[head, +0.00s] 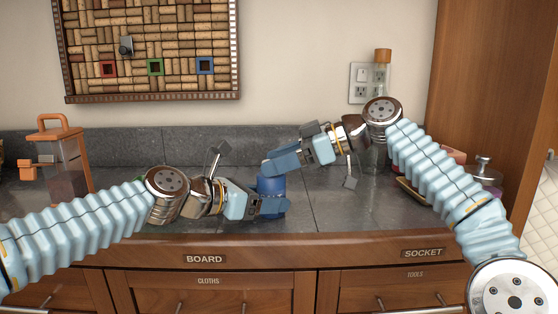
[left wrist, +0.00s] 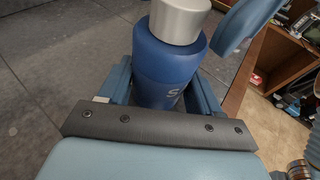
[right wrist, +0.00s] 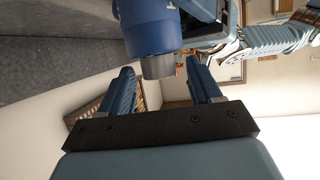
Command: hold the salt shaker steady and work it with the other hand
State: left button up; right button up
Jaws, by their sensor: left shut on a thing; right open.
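The salt shaker (head: 271,187) is blue with a silver cap and stands upright on the grey counter. My left gripper (head: 275,206) is shut on its lower body. The left wrist view shows the blue body (left wrist: 165,62) between the fingers, with part of a letter visible, and the bare cap (left wrist: 180,18) above. My right gripper (head: 284,164) is open at the shaker's top. In the right wrist view the cap (right wrist: 158,66) lies near the open fingertips, between their lines. In the head view the right gripper hides the cap.
An orange-lidded clear container (head: 66,165) stands at the left. A tall cork-topped glass bottle (head: 382,70) and a silver-topped jar (head: 483,170) stand at the right. The counter's front edge (head: 300,243) is close to my left gripper. A cork board (head: 150,45) hangs behind.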

jog(key=v, duration=0.7)
jog(key=shift+d, duration=0.2)
pick_arm(q)
jog(key=o, duration=1)
jog(key=shift+o, duration=0.2)
